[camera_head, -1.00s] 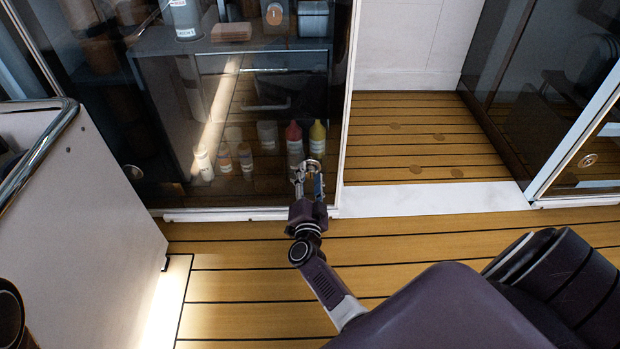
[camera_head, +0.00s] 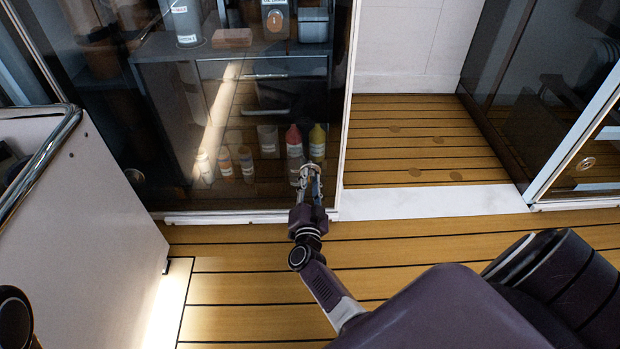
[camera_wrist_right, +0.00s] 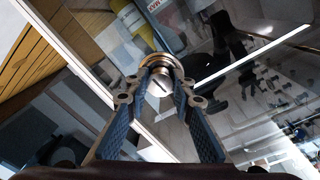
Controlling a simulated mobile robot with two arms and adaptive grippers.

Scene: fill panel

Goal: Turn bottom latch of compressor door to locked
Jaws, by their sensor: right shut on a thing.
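The latch is a round metal knob on the glass door's face, near its lower right corner. In the right wrist view the knob (camera_wrist_right: 147,64) shows as a brassy disc with a slotted stem in front of it. My right gripper (camera_head: 309,174) is at the glass door (camera_head: 235,110), in front of the bottles seen through it. In the right wrist view the blue-padded fingertips of my right gripper (camera_wrist_right: 162,84) are shut on the knob's stem, one on each side. In the head view the fingers mostly cover the latch. My left gripper is not in view.
A white-edged frame (camera_head: 346,110) borders the glass door on the right, beside an open doorway with a wooden floor (camera_head: 420,140). Another glass panel (camera_head: 590,150) with a round latch (camera_head: 586,163) stands at the right. A white cabinet (camera_head: 75,230) stands at the left.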

